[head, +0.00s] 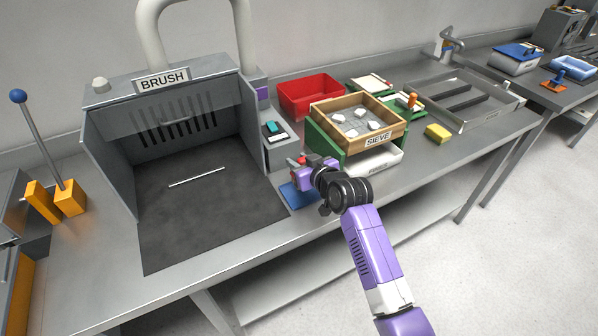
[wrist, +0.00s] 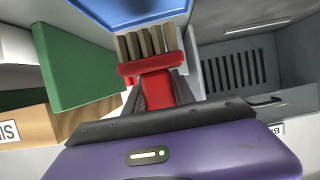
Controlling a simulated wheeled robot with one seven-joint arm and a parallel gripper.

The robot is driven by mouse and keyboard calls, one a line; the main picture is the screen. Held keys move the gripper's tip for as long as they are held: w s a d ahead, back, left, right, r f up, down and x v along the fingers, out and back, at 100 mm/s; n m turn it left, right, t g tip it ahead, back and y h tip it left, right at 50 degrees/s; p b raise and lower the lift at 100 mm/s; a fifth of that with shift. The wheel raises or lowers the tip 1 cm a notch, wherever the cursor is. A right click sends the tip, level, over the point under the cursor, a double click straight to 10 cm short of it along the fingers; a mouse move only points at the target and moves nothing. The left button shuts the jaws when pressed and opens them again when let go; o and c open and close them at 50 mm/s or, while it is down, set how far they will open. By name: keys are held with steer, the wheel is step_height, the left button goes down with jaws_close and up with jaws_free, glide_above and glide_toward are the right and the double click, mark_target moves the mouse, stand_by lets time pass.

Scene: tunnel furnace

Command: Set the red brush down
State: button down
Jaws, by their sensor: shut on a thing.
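My gripper (head: 299,170) is shut on the red brush (wrist: 155,75). In the wrist view the dark fingers flank its red handle, and its tan bristles point toward the top of the picture. In the head view only a small red part of the brush shows, as my gripper hides most of it. A blue pad (head: 299,197) lies on the bench under my gripper, and it also shows at the top of the wrist view (wrist: 130,10). The bristles overlap its edge in that view; I cannot tell whether they touch it.
The grey BRUSH booth (head: 160,82) stands left of my gripper, with a thin light rod (head: 198,177) on its dark floor. The wooden SIEVE box (head: 378,139) on green supports (head: 325,145) stands close on the right. A red bin (head: 311,95) and yellow sponge (head: 438,133) are further off.

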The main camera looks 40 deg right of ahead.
steer(key=shift+f, duration=2.1)
steer(key=shift+f, duration=0.2)
steer(key=c, duration=1.1)
jaws_free()
steer(key=shift+o, duration=0.2)
steer(key=shift+r, duration=0.25)
steer(key=v, duration=1.2)
steer(key=shift+b, duration=0.4)
